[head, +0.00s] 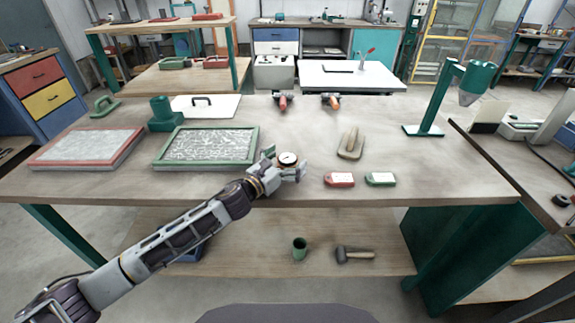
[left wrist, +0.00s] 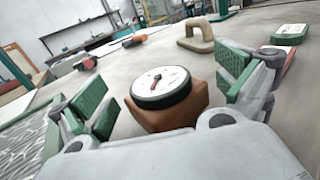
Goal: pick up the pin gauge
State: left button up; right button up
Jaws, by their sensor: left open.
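The pin gauge (head: 287,157) stands on the table near its front edge, just right of the green-framed panel in the head view. It has a round white dial with a black rim and a red needle, on a brown body. My left gripper (head: 285,164) is open at the gauge. In the left wrist view the gauge (left wrist: 160,84) sits between the two green-padded fingers of my left gripper (left wrist: 166,84), with gaps visible on both sides. The lower part of the gauge is hidden behind the gripper's palm. My right gripper is not in view.
The green-framed panel (head: 207,164) and a red-framed one (head: 88,161) lie to the left. A tan handled block (head: 351,143), a red tag (head: 339,179) and a green tag (head: 380,179) lie to the right. A green stand (head: 432,128) rises further right.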

aim_at(288, 158)
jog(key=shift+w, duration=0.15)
pick_arm(q)
jog(key=shift+c, duration=0.9)
jog(key=c, duration=1)
jog(key=shift+o, duration=0.2)
jog(key=shift+r, duration=0.1)
jog(key=shift+r, duration=0.65)
notch_tip(288, 158, up, 7)
jog(key=shift+f+p, duration=0.2)
jog(key=shift+p, duration=0.9)
jog(key=shift+r, duration=0.95)
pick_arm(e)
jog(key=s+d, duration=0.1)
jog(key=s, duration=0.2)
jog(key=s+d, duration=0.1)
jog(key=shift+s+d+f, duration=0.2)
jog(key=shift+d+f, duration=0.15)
